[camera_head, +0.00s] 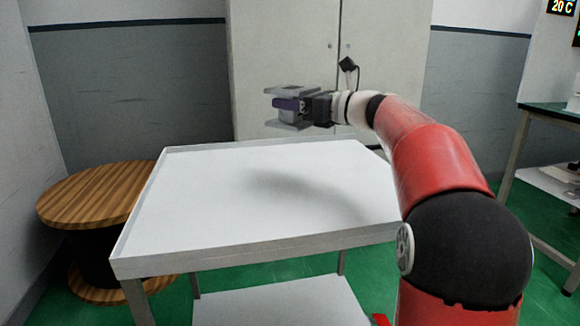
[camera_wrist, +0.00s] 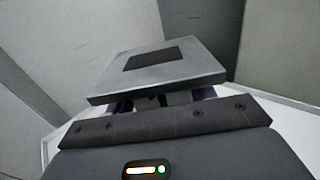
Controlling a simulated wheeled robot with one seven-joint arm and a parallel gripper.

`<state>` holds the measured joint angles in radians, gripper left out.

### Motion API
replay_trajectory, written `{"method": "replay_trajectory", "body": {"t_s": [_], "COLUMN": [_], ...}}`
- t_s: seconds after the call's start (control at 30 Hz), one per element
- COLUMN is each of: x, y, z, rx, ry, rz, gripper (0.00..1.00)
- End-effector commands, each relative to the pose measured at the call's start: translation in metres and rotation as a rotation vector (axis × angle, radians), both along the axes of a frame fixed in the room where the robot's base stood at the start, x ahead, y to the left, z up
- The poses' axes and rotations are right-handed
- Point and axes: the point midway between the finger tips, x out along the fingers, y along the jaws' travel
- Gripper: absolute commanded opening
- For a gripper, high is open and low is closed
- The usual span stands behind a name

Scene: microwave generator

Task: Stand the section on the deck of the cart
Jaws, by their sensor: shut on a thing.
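The section (camera_head: 290,91) is a short grey metal piece with a square flange at its top and another at its bottom. My gripper (camera_head: 290,105) is shut on its middle, between the flanges. The section is upright in the air, above the far part of the white cart deck (camera_head: 200,200) and apart from it. In the wrist view the top flange of the section (camera_wrist: 190,72) shows a dark rectangular opening. The fingers are mostly hidden under that flange, with purple showing at its sides. The lower flange is hidden in the wrist view.
The deck is bare, with a low raised rim, and a soft shadow lies across it. A wooden cable drum (camera_head: 95,195) stands left of the cart. A grey cabinet (camera_head: 285,50) stands behind it. A bench (camera_head: 550,112) is at the right.

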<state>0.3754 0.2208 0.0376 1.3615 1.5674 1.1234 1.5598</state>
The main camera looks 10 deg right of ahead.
Motion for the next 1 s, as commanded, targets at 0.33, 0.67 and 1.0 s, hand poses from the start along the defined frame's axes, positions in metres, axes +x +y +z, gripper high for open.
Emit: {"method": "replay_trajectory", "body": {"t_s": [0.33, 0.67, 1.0], "x": [-0.001, 0.0, -0.001], "y": [0.0, 0.0, 0.0], "z": [-0.08, -0.115, -0.133], "rx": [0.001, 0.002, 0.0], "ry": [-0.001, -0.001, -0.004], "rz": [0.0, 0.001, 0.0], "gripper": [0.11, 0.11, 0.11]}}
